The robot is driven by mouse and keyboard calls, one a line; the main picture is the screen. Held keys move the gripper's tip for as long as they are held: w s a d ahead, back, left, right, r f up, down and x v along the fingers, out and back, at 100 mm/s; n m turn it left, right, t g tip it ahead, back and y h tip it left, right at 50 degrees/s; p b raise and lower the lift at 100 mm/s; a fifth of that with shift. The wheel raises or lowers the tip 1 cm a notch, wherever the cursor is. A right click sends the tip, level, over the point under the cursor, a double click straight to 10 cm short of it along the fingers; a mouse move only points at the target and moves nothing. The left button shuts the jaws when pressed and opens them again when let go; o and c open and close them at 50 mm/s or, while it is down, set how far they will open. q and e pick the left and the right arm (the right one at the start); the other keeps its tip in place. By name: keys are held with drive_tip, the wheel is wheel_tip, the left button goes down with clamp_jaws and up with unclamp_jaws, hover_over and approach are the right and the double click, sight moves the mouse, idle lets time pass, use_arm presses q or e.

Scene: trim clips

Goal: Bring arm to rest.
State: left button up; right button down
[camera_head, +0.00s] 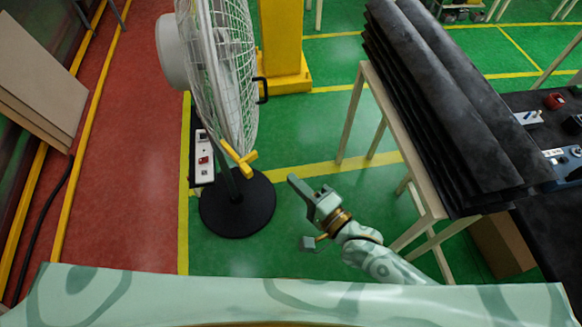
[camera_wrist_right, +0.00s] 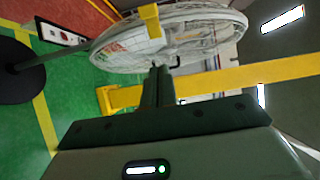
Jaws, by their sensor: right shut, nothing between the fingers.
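My right arm (camera_head: 385,262) comes in from the lower right in the head view, patterned pale green. Its gripper (camera_head: 294,180) points up and left over the green floor, clear of everything around it. The gripper's fingers (camera_wrist_right: 158,72) are together at the centre of the right wrist view, with nothing between them. My left gripper is in neither view.
A pedestal fan (camera_head: 237,190) on a round black base stands left of my right gripper. A wooden-legged stand (camera_head: 428,190) with stacked dark panels (camera_head: 440,90) is to the right. A yellow post (camera_head: 283,45) stands behind. Open green floor lies between.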

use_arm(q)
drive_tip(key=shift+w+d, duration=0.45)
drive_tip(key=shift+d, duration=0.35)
